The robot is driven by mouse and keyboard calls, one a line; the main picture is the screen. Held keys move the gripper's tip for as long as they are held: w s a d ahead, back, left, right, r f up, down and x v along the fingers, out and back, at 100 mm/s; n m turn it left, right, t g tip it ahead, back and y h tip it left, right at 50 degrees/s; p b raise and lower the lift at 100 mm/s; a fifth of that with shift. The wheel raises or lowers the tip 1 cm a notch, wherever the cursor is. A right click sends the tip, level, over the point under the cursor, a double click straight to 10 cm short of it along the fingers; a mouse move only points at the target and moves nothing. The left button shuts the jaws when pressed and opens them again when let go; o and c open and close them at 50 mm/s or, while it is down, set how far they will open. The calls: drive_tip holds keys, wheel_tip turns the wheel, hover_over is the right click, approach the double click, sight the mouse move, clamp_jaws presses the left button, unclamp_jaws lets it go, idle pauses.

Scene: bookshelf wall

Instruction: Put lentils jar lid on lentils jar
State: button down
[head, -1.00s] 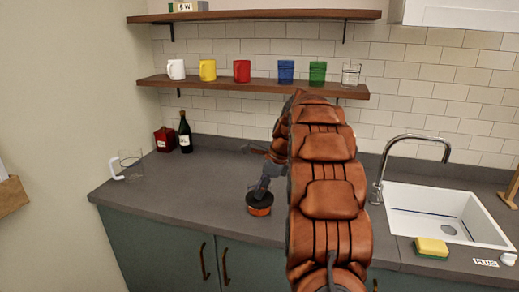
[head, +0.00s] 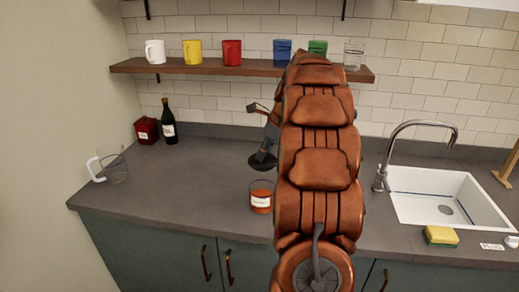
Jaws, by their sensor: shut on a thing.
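The lentils jar (head: 261,198) is a clear glass jar with orange contents and a white label. It stands upright and uncovered on the grey counter, just left of my arm. My gripper (head: 268,147) is partly hidden by my arm and shut on the dark round lentils jar lid (head: 261,161). The lid is tilted and shows above the jar in the picture, apart from its rim. How far behind the jar it is, I cannot tell.
A glass pitcher (head: 114,168), a dark bottle (head: 169,124) and a red box (head: 146,130) stand at the counter's left. A sink (head: 408,210) and a sponge (head: 441,236) are right. The counter left of the jar is clear.

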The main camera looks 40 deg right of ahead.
sight(266, 160)
drive_tip(key=shift+f+b, duration=2.15)
drive_tip(key=shift+f, duration=1.15)
drive_tip(key=c, duration=0.8)
unclamp_jaws()
drive_tip(key=shift+r, duration=0.1)
drive_tip(key=v, duration=1.2)
drive_tip(key=shift+a, duration=0.1)
